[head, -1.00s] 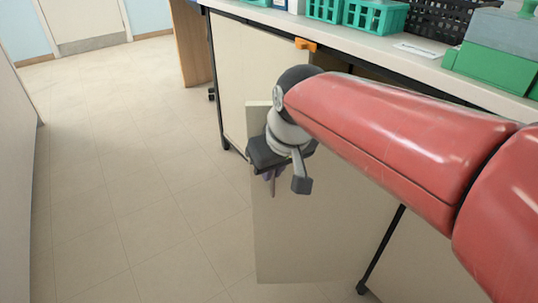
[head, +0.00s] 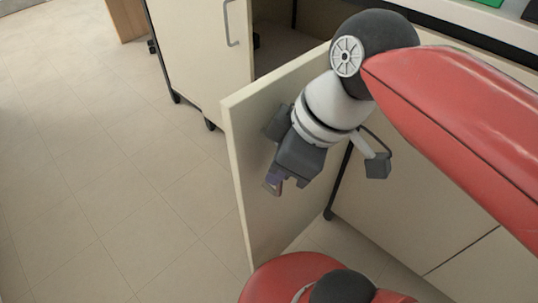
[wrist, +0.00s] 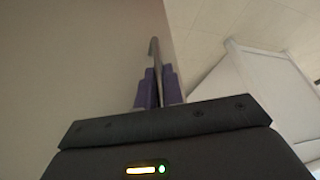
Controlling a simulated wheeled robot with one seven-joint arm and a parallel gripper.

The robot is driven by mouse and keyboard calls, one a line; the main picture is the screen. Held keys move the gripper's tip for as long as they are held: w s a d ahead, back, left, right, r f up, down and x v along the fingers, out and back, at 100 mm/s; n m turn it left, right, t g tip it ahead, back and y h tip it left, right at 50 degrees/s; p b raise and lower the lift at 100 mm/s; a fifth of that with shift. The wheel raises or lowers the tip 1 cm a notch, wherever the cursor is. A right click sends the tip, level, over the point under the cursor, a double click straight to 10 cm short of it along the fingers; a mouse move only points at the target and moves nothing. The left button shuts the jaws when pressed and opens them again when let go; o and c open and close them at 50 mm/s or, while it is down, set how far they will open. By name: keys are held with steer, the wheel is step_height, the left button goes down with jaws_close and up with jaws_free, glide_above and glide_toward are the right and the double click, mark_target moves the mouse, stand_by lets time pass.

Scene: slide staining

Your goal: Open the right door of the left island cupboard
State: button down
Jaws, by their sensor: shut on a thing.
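The right door (head: 248,200) of the left island cupboard is a cream panel. It stands swung well out from the cupboard front, its free edge toward the aisle. My gripper (head: 272,183) is at the door's outer face, near the free edge. In the wrist view its purple fingers (wrist: 158,90) are closed around a thin grey bar handle (wrist: 153,52) beside the door face. The handle is mostly hidden in the head view. The cupboard's left door (head: 195,50) is closed, with its own bar handle (head: 230,22).
The dark cupboard inside (head: 280,45) shows between the closed door and the swung door. The white worktop (head: 480,20) runs along the top right. Red parts of my own body are at the bottom. Open tiled floor (head: 90,170) lies to the left.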

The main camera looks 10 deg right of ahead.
steer(key=shift+r, duration=0.1)
steer(key=c, duration=1.5)
jaws_free()
steer(key=p+v, duration=0.1)
steer(key=v, duration=0.6)
steer(key=shift+s+d+r, duration=0.15)
steer(key=shift+r, duration=0.2)
